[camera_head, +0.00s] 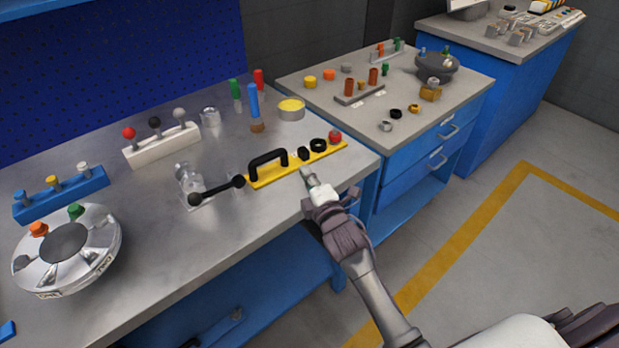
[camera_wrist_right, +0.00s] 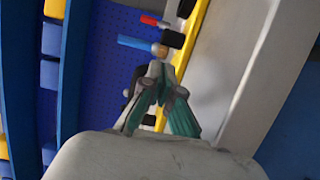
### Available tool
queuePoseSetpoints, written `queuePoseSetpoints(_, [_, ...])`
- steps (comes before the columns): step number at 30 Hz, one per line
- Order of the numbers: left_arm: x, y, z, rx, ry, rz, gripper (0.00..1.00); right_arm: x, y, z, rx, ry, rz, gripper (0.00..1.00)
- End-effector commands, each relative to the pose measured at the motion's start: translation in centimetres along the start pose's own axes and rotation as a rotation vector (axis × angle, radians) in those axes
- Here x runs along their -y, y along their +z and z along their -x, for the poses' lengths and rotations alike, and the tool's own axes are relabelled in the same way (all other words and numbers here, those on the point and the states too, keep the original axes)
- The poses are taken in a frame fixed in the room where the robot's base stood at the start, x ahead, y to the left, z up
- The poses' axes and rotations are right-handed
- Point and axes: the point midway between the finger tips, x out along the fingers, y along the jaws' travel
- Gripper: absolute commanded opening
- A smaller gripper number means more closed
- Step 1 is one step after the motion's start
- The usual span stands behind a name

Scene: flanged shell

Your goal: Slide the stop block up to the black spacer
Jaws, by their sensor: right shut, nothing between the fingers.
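A yellow rail (camera_head: 268,178) lies along the front of the left bench, with a black arched handle (camera_head: 268,160) on it. To the right of the handle sit a small black block (camera_head: 303,153), a black ring (camera_head: 318,145) and a red knob (camera_head: 335,136). I cannot tell for sure which black piece is the stop block and which the spacer. My right gripper (camera_head: 306,173) is shut and empty, just in front of the small black block. My left gripper is out of view.
A black-knobbed lever (camera_head: 216,190) lies left of the rail. A blue peg (camera_head: 253,100) and a yellow-topped round tin (camera_head: 291,109) stand behind it. A silver flanged shell (camera_head: 67,250) sits at front left. The bench's front edge is close to my gripper.

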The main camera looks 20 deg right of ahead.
Motion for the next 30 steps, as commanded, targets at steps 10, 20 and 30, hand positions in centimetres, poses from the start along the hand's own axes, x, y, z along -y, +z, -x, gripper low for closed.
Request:
queuePoseSetpoints(10, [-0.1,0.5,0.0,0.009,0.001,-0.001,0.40,-0.1,0.0,-5.1,0.000,0.001,0.000,0.00])
queuePoseSetpoints(20, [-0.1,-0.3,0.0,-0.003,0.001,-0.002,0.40,0.0,0.0,-5.6,0.000,0.001,0.000,0.00])
queuePoseSetpoints(30, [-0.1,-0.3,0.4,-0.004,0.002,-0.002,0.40,-0.1,3.1,-6.3,0.000,0.000,0.005,0.00])
